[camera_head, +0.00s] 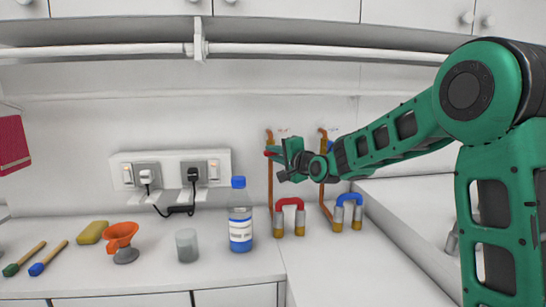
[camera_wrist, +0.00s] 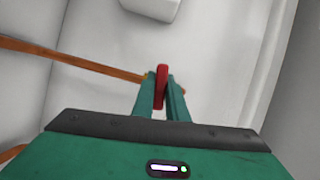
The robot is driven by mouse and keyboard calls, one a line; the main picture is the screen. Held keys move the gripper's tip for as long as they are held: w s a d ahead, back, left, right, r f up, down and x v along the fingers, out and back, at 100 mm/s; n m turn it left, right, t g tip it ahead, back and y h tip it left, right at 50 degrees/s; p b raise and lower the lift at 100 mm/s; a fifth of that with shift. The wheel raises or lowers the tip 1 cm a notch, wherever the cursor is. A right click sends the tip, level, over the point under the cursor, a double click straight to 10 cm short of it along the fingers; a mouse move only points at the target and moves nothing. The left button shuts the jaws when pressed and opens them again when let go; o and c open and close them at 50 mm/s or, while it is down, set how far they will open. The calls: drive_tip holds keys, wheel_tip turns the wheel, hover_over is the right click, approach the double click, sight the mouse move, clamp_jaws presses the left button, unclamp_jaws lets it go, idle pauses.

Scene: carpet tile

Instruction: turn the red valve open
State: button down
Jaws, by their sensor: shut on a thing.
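The red valve handle shows as a small red piece (camera_head: 272,153) at the top of the left copper pipe (camera_head: 270,180) on the back wall. In the wrist view the red valve (camera_wrist: 161,86) is a narrow red bar between the two green fingers. My gripper (camera_head: 283,152) is shut on it, and in the wrist view the fingers (camera_wrist: 161,95) lie along both its sides. The fingers hide part of the handle in the head view. I cannot tell how far the valve is turned.
A second copper pipe (camera_head: 323,195) stands just right. Below are a red-topped fitting (camera_head: 290,204) and a blue-topped fitting (camera_head: 348,200). A wall socket strip (camera_head: 170,157) is left.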

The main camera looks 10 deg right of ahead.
drive_tip(key=n, duration=0.1)
drive_tip(key=n+g+h, duration=0.1)
drive_tip(key=n, duration=0.1)
drive_tip(key=shift+f+n+h, duration=0.2)
drive_tip(key=shift+n+h, duration=0.1)
drive_tip(key=n+g+h, duration=0.1)
drive_tip(key=n, duration=0.2)
drive_tip(key=shift+h, duration=0.3)
drive_tip(key=n+h, duration=0.1)
drive_tip(key=n, duration=0.1)
drive_tip(key=shift+n+g+h, duration=0.4)
drive_tip(key=shift+d+n+h, duration=0.1)
drive_tip(key=shift+n+h, duration=0.7)
drive_tip(key=shift+n, duration=0.4)
drive_tip(key=shift+r, duration=0.1)
drive_tip(key=c, duration=1.8)
unclamp_jaws()
drive_tip(key=shift+o, duration=0.2)
drive_tip(key=shift+s+r, duration=0.1)
